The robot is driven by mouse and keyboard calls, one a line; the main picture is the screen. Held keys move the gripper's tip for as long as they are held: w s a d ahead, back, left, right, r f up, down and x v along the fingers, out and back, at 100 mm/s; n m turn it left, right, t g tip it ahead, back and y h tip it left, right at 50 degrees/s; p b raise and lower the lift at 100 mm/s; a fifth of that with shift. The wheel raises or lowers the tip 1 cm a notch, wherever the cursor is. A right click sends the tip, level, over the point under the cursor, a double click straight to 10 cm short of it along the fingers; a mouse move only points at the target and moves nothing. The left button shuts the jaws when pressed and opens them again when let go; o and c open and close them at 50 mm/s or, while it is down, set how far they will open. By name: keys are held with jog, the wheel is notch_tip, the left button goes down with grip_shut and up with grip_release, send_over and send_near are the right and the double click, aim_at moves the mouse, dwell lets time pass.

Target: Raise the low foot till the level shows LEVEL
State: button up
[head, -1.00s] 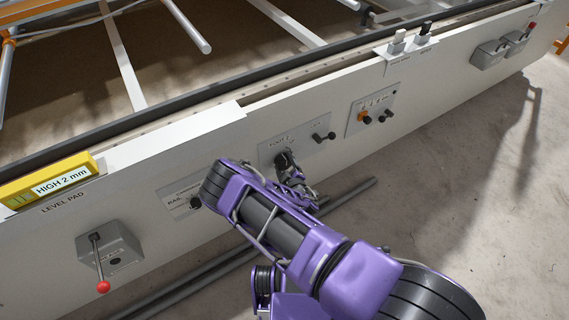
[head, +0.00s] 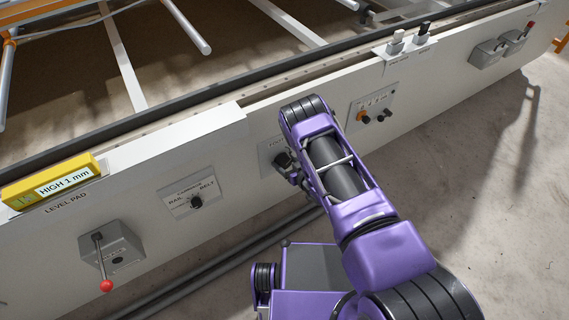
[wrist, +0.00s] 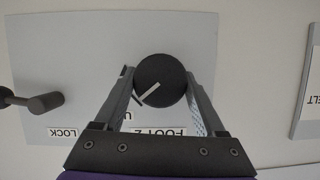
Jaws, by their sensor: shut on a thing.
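The yellow level (head: 50,182) sits on the level pad at the left of the white panel and reads "HIGH 1 mm". The foot 2 plate (wrist: 60,40) carries a black round knob (wrist: 160,82) with a white pointer line. My gripper (wrist: 160,92) is shut on this knob, one finger on each side. In the head view my arm covers most of the plate, and the knob (head: 282,160) shows only partly at its left edge. A lock lever (wrist: 35,103) stands out from the same plate, beside my gripper in the wrist view.
A carriage selector knob (head: 196,202) marked RAIL and BELT is left of my arm. A box with a red-tipped lever (head: 104,262) is further left. A panel with an orange button (head: 364,117) is to the right. Grey pipes (head: 215,268) lie along the floor.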

jog(key=shift+w+d+m+g+y+b, duration=0.15)
jog(key=shift+m+g+y+b, duration=0.5)
jog(key=shift+m, duration=0.55)
jog(key=shift+m+y, duration=0.55)
jog(key=shift+m, duration=0.25)
jog(key=o, duration=1.3)
jog(key=p+v, duration=0.2)
jog(key=v, duration=1.5)
jog(key=shift+s+d, duration=0.1)
jog(key=shift+s, duration=0.1)
